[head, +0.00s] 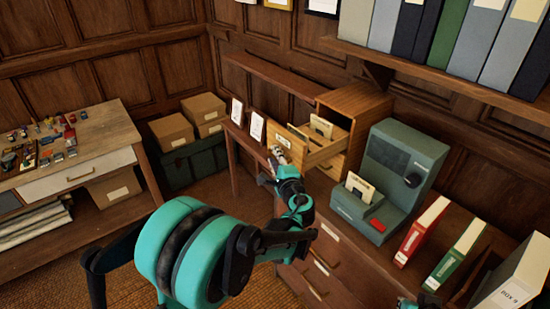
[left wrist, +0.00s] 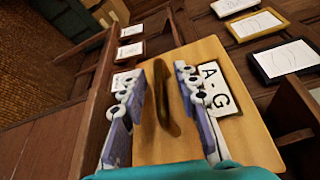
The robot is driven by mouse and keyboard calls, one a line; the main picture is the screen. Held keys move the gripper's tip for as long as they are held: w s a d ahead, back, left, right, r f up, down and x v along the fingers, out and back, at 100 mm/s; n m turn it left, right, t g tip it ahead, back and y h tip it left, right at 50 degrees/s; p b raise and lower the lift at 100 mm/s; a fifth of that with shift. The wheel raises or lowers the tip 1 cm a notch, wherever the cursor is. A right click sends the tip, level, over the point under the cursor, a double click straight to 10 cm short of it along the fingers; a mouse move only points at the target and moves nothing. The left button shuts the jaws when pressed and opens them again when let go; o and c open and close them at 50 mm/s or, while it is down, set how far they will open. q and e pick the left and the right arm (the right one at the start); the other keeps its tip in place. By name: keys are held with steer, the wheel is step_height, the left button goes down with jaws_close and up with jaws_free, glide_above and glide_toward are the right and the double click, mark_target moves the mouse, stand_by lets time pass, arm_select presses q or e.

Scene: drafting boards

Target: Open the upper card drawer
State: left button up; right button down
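The wooden card cabinet (head: 357,101) stands on the dark desk in the head view. Its upper drawer (head: 318,151) is pulled out toward the left, with cards (head: 321,126) standing inside. The lower drawer front (head: 328,167) sits in the cabinet below it. My left gripper (head: 279,157) is at the upper drawer's front. In the left wrist view the drawer front (left wrist: 212,60) fills the middle, with an A-G label and a dark handle (left wrist: 166,100). My left gripper's fingers (left wrist: 162,72) stand apart on both sides of the handle, with gaps visible.
A green-grey machine (head: 400,160) stands right of the cabinet, with red (head: 421,231) and green (head: 456,255) binders beyond it. A shelf of folders (head: 440,65) hangs above. Small framed cards (head: 257,127) stand left of the drawer. A workbench (head: 80,150) is at left.

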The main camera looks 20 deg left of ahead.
arm_select(q)
steer(key=v, duration=1.2)
steer(key=shift+a, duration=0.1)
steer(key=s+a+f+n+g+h, duration=0.3)
steer(key=s+a+f+n+g, duration=0.25)
steer(key=s, duration=0.45)
steer(key=s+d+f+n+h, duration=0.1)
steer(key=s+d+n+h, duration=0.1)
steer(key=s, duration=0.4)
steer(key=s+d+f+n+g+h, duration=0.1)
steer(key=s+d+f+n+h, duration=0.1)
steer(key=s+n+h, duration=0.2)
steer(key=shift+s+d+n+h, duration=0.3)
steer(key=shift+s+n, duration=0.65)
steer(key=shift+s, duration=0.05)
